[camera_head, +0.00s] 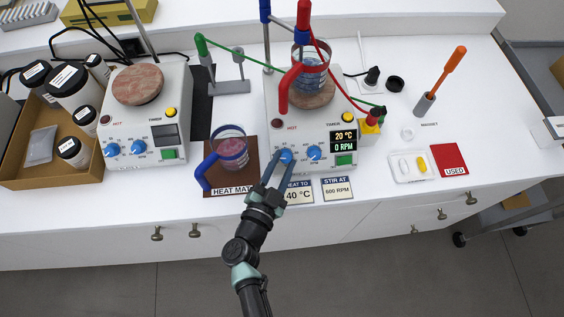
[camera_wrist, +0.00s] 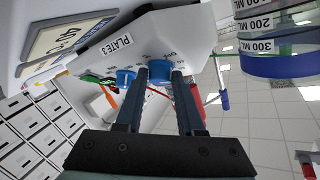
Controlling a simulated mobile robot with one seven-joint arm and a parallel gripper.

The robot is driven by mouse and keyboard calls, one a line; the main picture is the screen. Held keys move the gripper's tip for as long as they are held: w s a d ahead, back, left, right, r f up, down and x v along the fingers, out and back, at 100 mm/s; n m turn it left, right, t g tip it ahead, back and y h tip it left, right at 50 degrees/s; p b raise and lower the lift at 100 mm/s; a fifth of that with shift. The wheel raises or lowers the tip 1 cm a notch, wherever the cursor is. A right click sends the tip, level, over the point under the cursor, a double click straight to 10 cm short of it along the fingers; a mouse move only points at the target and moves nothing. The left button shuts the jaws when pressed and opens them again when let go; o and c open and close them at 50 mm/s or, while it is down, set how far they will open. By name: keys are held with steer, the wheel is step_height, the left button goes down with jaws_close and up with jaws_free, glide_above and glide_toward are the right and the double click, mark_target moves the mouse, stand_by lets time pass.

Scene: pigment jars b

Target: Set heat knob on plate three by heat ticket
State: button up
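Plate three (camera_head: 320,178) is the white hotplate on the right, marked PLATE 3 in the wrist view (camera_wrist: 112,46). Its blue heat knob (camera_head: 286,156) is the left of two knobs; it also shows in the wrist view (camera_wrist: 160,70). My gripper (camera_head: 282,160) comes from the front, fingers apart on either side of this knob (camera_wrist: 160,76). Whether they press on it is unclear. The heat ticket (camera_head: 299,193) lies in front and reads "40 °C"; a finger covers its left part. The display (camera_head: 344,140) reads 20 °C and 0 RPM.
The stir knob (camera_head: 314,152) is close to the right of my gripper. A blue-handled beaker (camera_head: 232,150) stands on the heat mat (camera_head: 222,182) at left. A stir ticket (camera_head: 337,189) reads 600 RPM. A glass vessel (camera_head: 310,72) sits on plate three among red clamps.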

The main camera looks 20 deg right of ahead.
steer(key=o, duration=0.4)
steer(key=b+v, duration=0.2)
steer(key=v, duration=1.1)
